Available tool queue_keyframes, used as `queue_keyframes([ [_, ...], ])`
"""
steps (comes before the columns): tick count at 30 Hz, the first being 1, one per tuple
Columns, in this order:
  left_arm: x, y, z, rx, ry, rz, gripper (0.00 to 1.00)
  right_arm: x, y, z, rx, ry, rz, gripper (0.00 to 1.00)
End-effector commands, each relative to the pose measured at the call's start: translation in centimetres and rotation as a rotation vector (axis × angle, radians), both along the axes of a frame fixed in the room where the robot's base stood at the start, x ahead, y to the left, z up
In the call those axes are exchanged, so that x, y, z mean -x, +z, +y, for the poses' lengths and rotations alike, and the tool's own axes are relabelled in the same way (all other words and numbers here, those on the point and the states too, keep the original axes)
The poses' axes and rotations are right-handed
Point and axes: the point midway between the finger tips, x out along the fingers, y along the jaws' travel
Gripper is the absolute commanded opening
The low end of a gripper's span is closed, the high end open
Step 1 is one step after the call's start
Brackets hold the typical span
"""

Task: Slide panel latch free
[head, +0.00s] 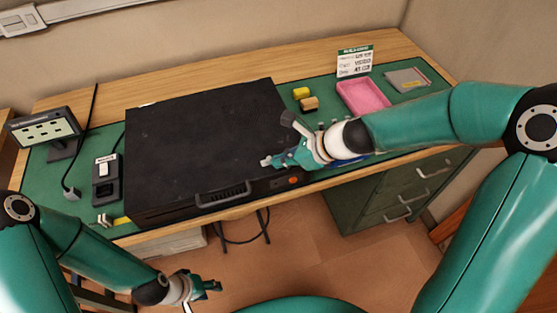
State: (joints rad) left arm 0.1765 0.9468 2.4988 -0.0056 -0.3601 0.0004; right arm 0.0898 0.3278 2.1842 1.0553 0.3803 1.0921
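A large black case (200,140) with a flat lid lies on the green mat of the bench. A dark handle (222,194) and a small orange-red button (293,181) are on its front edge. No panel latch can be made out clearly. My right gripper (272,161) is at the case's front right corner, close to its top surface. Whether it touches the case, and whether its fingers are apart, I cannot tell. My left gripper (212,285) hangs low in front of the bench, away from the case, and its finger opening is unclear.
A pink tray (363,97), yellow blocks (301,92) and a sign card (355,62) stand on the right of the bench. A small display (44,127) and a black device (106,180) stand at the left. Green drawers (390,195) are below right.

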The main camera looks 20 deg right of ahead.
Motion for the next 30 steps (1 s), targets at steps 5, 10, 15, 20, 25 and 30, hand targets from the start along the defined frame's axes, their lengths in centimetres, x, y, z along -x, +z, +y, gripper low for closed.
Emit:
queue_keyframes([
  [5, 0.0, 0.1, 0.0, 0.000, 0.000, 0.000, 0.40, 0.3, 0.3, 0.1, -0.008, 0.009, 0.002, 0.00],
  [10, 0.0, 0.1, 0.0, 0.000, 0.000, 0.000, 0.40, 1.1, 1.8, -1.2, -0.004, 0.005, -0.002, 0.00],
  [15, 0.0, 0.1, 0.0, 0.000, 0.000, 0.000, 0.40, 2.5, 4.2, -3.3, -0.003, -0.001, -0.005, 0.00],
  [20, 0.0, 0.0, 0.0, 0.000, 0.000, 0.000, 0.40, 3.8, 6.3, -5.2, -0.002, -0.001, -0.004, 0.00],
  [25, 0.0, 0.0, 0.0, 0.000, 0.000, 0.000, 0.40, 4.8, 7.8, -6.5, -0.002, -0.001, -0.002, 0.00],
  [30, 0.0, 0.0, 0.0, 0.000, 0.000, 0.000, 0.40, 5.2, 8.4, -7.0, -0.002, -0.001, -0.001, 0.00],
])
